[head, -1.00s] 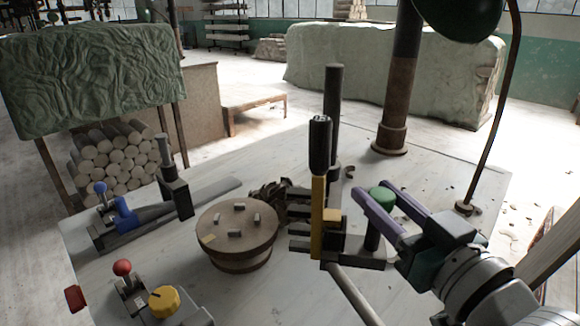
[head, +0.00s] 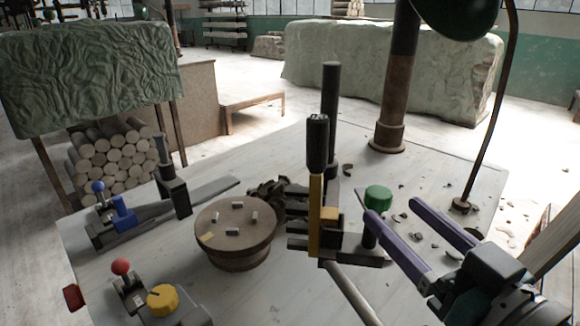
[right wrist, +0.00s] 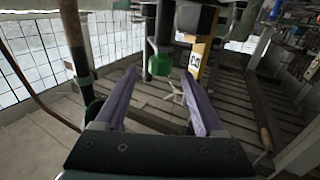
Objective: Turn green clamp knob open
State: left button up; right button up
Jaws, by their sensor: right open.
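The green clamp knob (head: 378,199) is a ridged cap on a short dark post at the right side of the dark clamp (head: 352,248). It also shows in the right wrist view (right wrist: 160,64). My right gripper (head: 391,212) has two purple fingers, spread open and empty. Its tips (right wrist: 160,76) are just short of the knob. In the right wrist view the knob lies ahead of the gap between the fingers, with clear space to each side. In the head view the near finger's tip overlaps the knob's post. My left gripper is not in view.
A yellow lever (head: 315,215) with a black grip stands left of the knob, before a tall dark post (head: 331,110). A round wooden stand (head: 236,225) with small blocks is farther left. A lamp post (head: 397,95) rises behind. Clay scraps litter the table's right side.

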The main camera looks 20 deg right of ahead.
jog(key=shift+s, duration=1.2)
jog(key=n+g+y+b, duration=0.2)
jog(key=n+y+b, duration=0.4)
jog(key=y+b, duration=0.3)
send_near(390, 203)
jog(key=shift+w, duration=0.85)
jog(key=b+x, duration=0.4)
jog(key=x, duration=0.1)
jog(key=b+x, duration=0.2)
jog(key=x, duration=0.1)
jog(key=shift+s+a+f+b, duration=0.2)
jog(key=shift+a+f+b, duration=0.05)
jog(key=shift+a+b, duration=0.1)
jog(key=shift+w+r, duration=0.15)
jog(key=shift+w, duration=0.2)
jog(key=shift+b+x, duration=0.55)
jog(key=shift+x, duration=0.2)
